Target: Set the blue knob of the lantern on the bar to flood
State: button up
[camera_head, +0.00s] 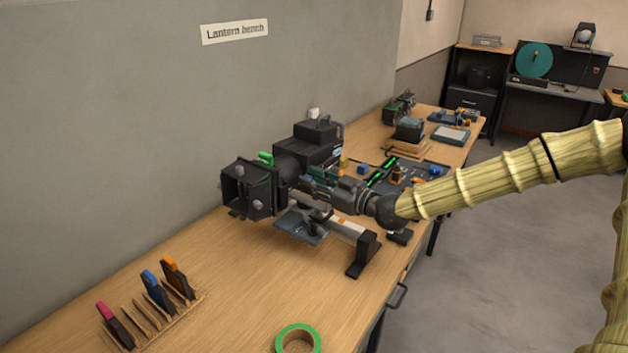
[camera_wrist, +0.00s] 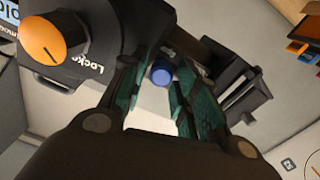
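The black lantern (camera_head: 318,150) sits on the bar (camera_head: 340,226) over the bench, its square front end facing left. My gripper (camera_head: 318,174) is at the near side of the lantern body and hides part of it. In the wrist view my gripper (camera_wrist: 160,70) is open, with a dark green pad on each finger. The blue knob (camera_wrist: 161,74) shows in the gap between the fingertips, with pale space visible around it; I cannot tell whether a finger touches it. An orange knob (camera_wrist: 38,40) sits on a dark part lettered "Locke…", left of the fingers. The blue knob's setting cannot be read.
A wooden rack holds several coloured frames (camera_head: 158,290) at front left. A green tape roll (camera_head: 298,340) lies at the front edge. A fader desk (camera_head: 425,180) with green lights is behind my wrist. The bench surface (camera_head: 225,265) before the lantern is clear.

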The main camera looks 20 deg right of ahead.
grip_shut()
jog(key=s+a+b, duration=0.1)
jog(key=a, duration=0.1)
jog(key=s+a+b, duration=0.1)
jog(key=s+a, duration=0.1)
jog(key=shift+a+r, duration=0.2)
dwell(0.3)
grip_release()
jog(key=shift+s+a, duration=0.1)
